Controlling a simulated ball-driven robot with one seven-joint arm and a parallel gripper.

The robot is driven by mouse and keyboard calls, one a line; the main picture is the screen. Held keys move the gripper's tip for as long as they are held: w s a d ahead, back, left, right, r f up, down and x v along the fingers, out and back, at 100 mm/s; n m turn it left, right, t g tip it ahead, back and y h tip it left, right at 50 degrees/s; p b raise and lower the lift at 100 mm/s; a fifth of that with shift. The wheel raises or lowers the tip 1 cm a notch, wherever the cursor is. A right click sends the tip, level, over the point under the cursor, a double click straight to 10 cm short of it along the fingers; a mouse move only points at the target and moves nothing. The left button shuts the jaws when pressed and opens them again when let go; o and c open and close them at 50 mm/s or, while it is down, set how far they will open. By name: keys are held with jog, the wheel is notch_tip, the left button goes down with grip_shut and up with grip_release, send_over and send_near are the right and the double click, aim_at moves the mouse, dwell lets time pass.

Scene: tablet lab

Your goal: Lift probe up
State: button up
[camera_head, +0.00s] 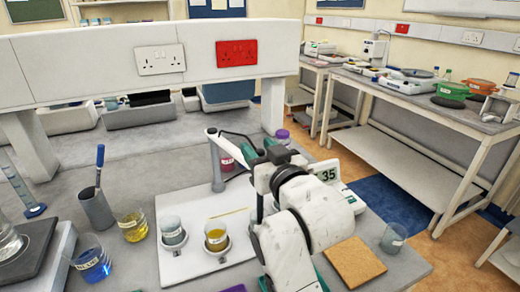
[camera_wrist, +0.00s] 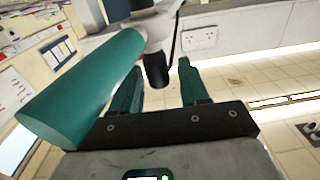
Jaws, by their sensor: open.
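The probe (camera_wrist: 156,70) shows in the wrist view as a short dark cylinder under a white holder, with a dark cable beside it. My gripper (camera_wrist: 161,66) is open, and its two teal fingers stand to either side of the dark cylinder in the picture. I cannot tell how far beyond the fingertips it is. In the head view a grey stand (camera_head: 215,163) with a side arm rises from the white board, and my gripper (camera_head: 266,160) is close to the end of that arm. The probe's lower part is hidden there behind my arm.
Beakers of grey (camera_head: 171,231) and yellow (camera_head: 216,236) liquid stand on the white board (camera_head: 190,262). A meter (camera_head: 327,174) reading 35 is behind my arm. A cork mat (camera_head: 354,263) and a clear beaker (camera_head: 393,239) are to the right. More beakers stand left.

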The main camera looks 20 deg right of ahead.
jog(key=shift+c, duration=0.2)
grip_shut()
dwell(0.4)
notch_tip(320, 180, up, 8)
jog(key=p, duration=0.6)
jog(key=shift+r, duration=0.1)
jog(key=shift+c, duration=1.1)
grip_release()
jog(key=shift+o, duration=1.3)
